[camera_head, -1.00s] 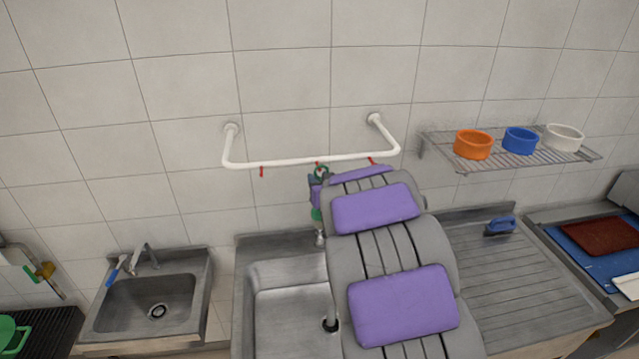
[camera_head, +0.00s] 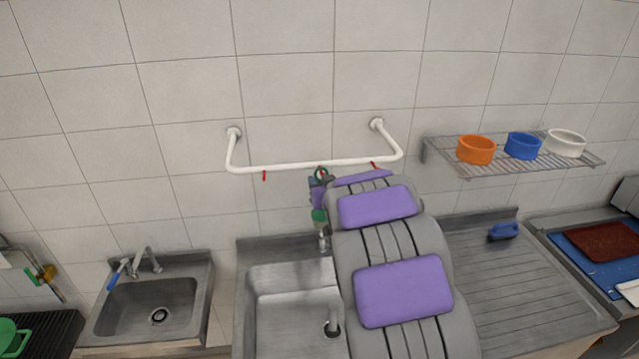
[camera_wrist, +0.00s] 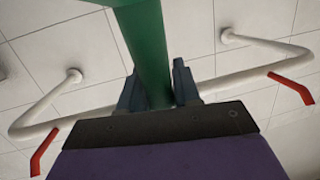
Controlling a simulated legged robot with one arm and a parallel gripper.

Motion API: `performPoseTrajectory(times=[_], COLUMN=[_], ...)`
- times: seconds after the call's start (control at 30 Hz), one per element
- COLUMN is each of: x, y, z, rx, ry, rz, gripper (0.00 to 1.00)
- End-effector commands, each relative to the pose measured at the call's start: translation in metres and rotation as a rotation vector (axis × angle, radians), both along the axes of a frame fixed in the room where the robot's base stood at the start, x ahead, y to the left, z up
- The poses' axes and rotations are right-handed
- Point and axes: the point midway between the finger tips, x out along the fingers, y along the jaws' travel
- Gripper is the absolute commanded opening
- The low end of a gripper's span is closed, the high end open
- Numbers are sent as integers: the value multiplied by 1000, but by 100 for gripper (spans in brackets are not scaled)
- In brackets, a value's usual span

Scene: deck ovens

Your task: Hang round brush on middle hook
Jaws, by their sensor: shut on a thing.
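A white rail (camera_head: 290,164) on the tiled wall carries red hooks. My gripper (camera_wrist: 158,85) is shut on the green handle of the round brush (camera_wrist: 148,45). Whether the ring is on the hook I cannot tell. In the wrist view the rail passes behind the handle.
A wire shelf (camera_head: 520,160) at right holds an orange bowl (camera_head: 475,150), a blue bowl (camera_head: 523,146) and a white bowl (camera_head: 566,143). A sink (camera_head: 290,300) lies below, with a blue brush (camera_head: 503,231) on the drainboard. A small sink (camera_head: 150,305) is at left.

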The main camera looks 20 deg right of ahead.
Motion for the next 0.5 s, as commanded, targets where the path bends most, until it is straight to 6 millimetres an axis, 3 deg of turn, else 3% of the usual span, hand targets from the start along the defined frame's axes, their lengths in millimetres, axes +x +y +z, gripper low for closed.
performPoseTrajectory(times=[0.4,0.43,0.5], x=[0,0,0], y=[0,0,0], z=[0,0,0], rx=[0,0,0], ry=[1,1,1], rz=[0,0,0], gripper=[0,35,42])
